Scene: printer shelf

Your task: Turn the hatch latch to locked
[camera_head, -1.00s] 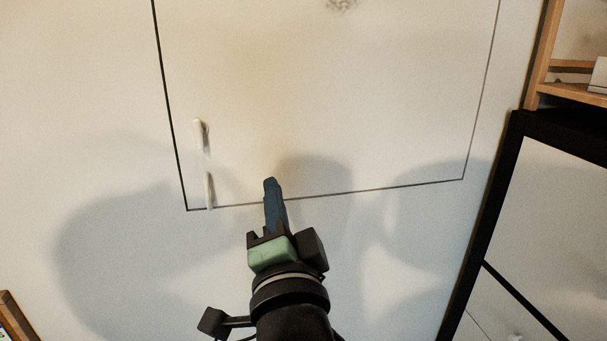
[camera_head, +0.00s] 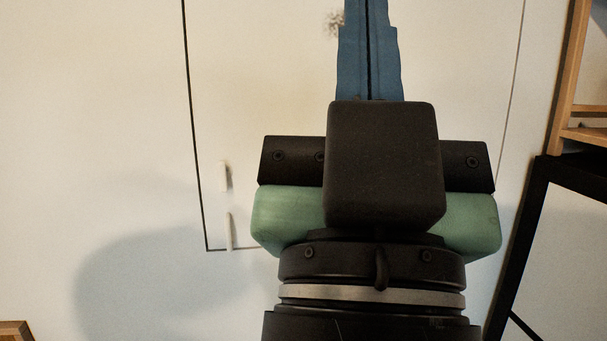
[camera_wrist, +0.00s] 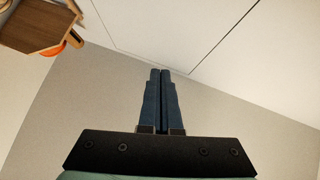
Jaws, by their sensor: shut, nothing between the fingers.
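The hatch (camera_head: 270,90) is a pale panel outlined by thin dark seams in a pale wall. Near its lower left corner are two small white pieces, an upper one (camera_head: 224,177) and a lower one (camera_head: 229,232), in line one above the other; which is the latch I cannot tell. My gripper (camera_head: 366,5) is large in the head view, to the right of the white pieces, its blue fingers together and pointing up. In the wrist view the shut fingers (camera_wrist: 160,72) hold nothing, and no latch shows there. The gripper hides part of the hatch's lower edge.
A black-framed cabinet (camera_head: 545,230) stands at the right, with a wooden shelf (camera_head: 570,75) above it. A wooden corner (camera_head: 15,331) shows at the lower left. In the wrist view a wooden piece (camera_wrist: 38,24) with an orange item (camera_wrist: 55,49) is at the upper left.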

